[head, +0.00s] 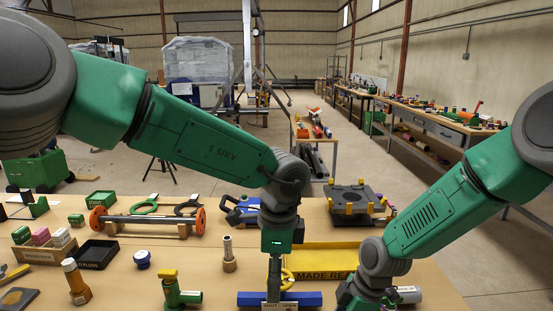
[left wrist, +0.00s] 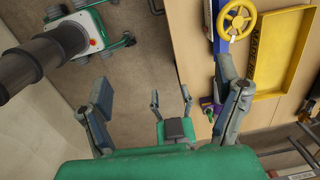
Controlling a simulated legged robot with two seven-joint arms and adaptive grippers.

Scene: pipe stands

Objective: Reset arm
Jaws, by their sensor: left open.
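My left gripper (head: 274,282) hangs at the end of the left arm, fingers down, near the table's front edge in the head view. In the left wrist view its two fingers (left wrist: 165,100) are spread wide with nothing between them. My right gripper (head: 358,299) is partly cut off at the bottom of the head view. What appears to be it also shows in the left wrist view (left wrist: 173,122), with two parted fingers and nothing between them. The blue-based valve with a yellow wheel (left wrist: 237,20) lies beside the left gripper's finger in the left wrist view.
A yellow tray (head: 318,259) lies behind the grippers. Bare tabletop shows between the fittings.

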